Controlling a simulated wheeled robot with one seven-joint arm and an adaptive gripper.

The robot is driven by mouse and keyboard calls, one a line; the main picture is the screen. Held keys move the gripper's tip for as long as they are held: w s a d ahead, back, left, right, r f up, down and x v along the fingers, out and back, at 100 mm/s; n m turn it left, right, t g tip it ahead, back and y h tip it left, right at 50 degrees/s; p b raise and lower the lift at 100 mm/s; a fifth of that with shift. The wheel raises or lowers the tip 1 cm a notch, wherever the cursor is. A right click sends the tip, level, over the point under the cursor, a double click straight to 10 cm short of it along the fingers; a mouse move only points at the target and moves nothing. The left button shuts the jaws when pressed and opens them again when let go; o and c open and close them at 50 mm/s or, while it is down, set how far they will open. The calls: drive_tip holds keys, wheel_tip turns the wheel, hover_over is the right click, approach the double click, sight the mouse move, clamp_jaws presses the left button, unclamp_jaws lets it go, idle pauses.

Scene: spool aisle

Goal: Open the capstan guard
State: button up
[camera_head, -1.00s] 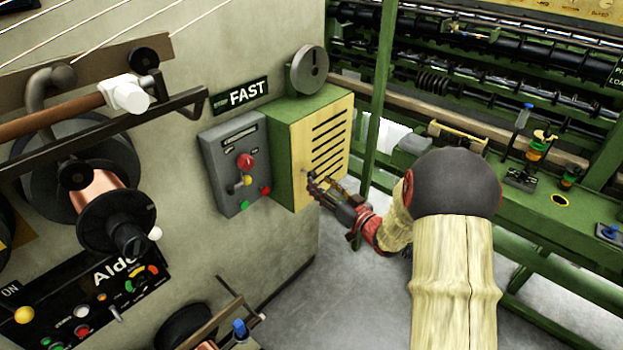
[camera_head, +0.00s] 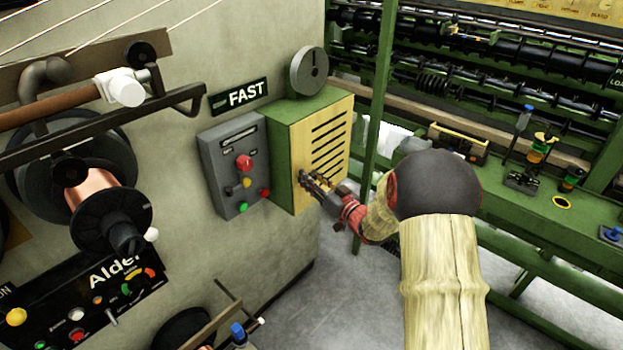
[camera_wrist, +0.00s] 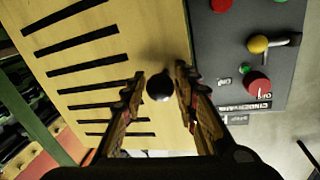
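The capstan guard (camera_head: 333,136) is a pale yellow slotted panel on the front of a green box (camera_head: 283,123) mounted on the wall. In the wrist view the panel (camera_wrist: 100,65) fills the left and middle, with a dark round knob (camera_wrist: 159,86) near its edge. My gripper (camera_wrist: 158,92) is open, with one finger on each side of the knob. I cannot tell whether the fingers touch it. In the head view my gripper (camera_head: 304,178) is at the panel's lower left and hides the knob. The panel looks closed against the box.
A grey control box (camera_head: 234,165) with red, yellow and green controls is just left of the green box. A green post (camera_head: 378,110) stands close right of the panel. A green machine bench (camera_head: 545,190) is at right. Grey floor lies below.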

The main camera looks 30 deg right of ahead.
drive_tip(key=c, duration=0.6)
clamp_jaws()
